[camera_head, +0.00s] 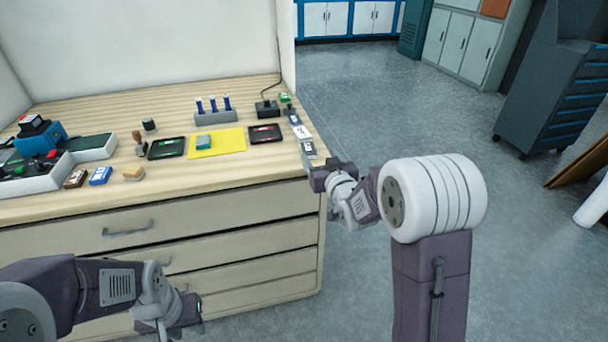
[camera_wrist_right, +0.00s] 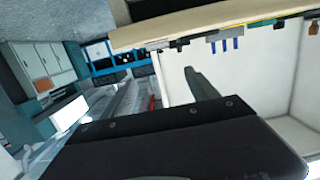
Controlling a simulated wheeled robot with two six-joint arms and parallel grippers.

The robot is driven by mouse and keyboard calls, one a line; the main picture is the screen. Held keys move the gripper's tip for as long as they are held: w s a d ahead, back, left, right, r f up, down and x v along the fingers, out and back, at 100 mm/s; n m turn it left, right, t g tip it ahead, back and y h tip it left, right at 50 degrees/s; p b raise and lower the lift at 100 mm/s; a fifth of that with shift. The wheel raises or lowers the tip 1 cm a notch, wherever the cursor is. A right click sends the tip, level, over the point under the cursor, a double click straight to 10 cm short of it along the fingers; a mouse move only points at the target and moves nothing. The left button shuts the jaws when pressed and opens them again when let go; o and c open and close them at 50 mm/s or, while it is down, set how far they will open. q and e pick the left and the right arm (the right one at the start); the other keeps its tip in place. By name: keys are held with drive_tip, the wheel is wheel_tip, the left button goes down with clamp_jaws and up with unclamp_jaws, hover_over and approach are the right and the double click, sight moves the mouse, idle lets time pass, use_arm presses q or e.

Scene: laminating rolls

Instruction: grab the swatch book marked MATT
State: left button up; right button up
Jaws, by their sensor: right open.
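Several small swatch-like pieces lie in a row along the right edge of the tabletop: a green one (camera_head: 285,98), a dark one (camera_head: 293,117), a pale one (camera_head: 301,131) and a grey-white one (camera_head: 308,148). Their lettering is too small to read, so I cannot tell which is marked MATT. My right gripper (camera_head: 312,167) is open at the table's front right corner, just in front of the grey-white piece. It holds nothing that I can see. My left gripper (camera_head: 190,312) is low in front of the drawers, its jaws unclear.
A yellow mat (camera_head: 217,143) with a green block (camera_head: 203,142) lies mid-table between two dark pads. A rack (camera_head: 215,117) of blue-topped items stands behind. Stampers and a blue device (camera_head: 40,138) are at left. The right wrist view shows the table edge (camera_wrist_right: 190,32) tilted.

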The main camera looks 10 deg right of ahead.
sight(309, 151)
drive_tip(key=f, duration=0.2)
drive_tip(key=shift+w+a+f+b, duration=0.1)
drive_tip(key=shift+w+f+b, duration=0.1)
drive_tip(key=shift+f+b, duration=0.15)
drive_tip(key=shift+w+a, duration=0.15)
drive_tip(key=shift+r, duration=0.1)
drive_tip(key=w, duration=0.3)
drive_tip(key=w+f, duration=0.1)
drive_tip(key=w, duration=0.1)
drive_tip(key=w+f, duration=0.1)
drive_tip(key=w, duration=0.2)
drive_tip(key=shift+w, duration=0.35)
drive_tip(key=shift+s+r, duration=0.15)
drive_tip(key=shift+c, duration=0.9)
clamp_jaws()
drive_tip(key=shift+r, duration=0.5)
wheel_tip(309, 151, up, 3)
drive_tip(key=shift+f+p, duration=0.1)
drive_tip(key=shift+p, duration=0.4)
use_arm(q)
drive_tip(key=shift+w+a+p, duration=0.2)
drive_tip(key=shift+a+p, duration=0.05)
drive_tip(key=shift+p, duration=0.3)
use_arm(e)
drive_tip(key=s+d+r, duration=0.2)
drive_tip(key=s+r, duration=0.5)
drive_tip(key=s, duration=0.4)
drive_tip(key=shift+s, duration=0.25)
drive_tip(key=shift+r, duration=0.1)
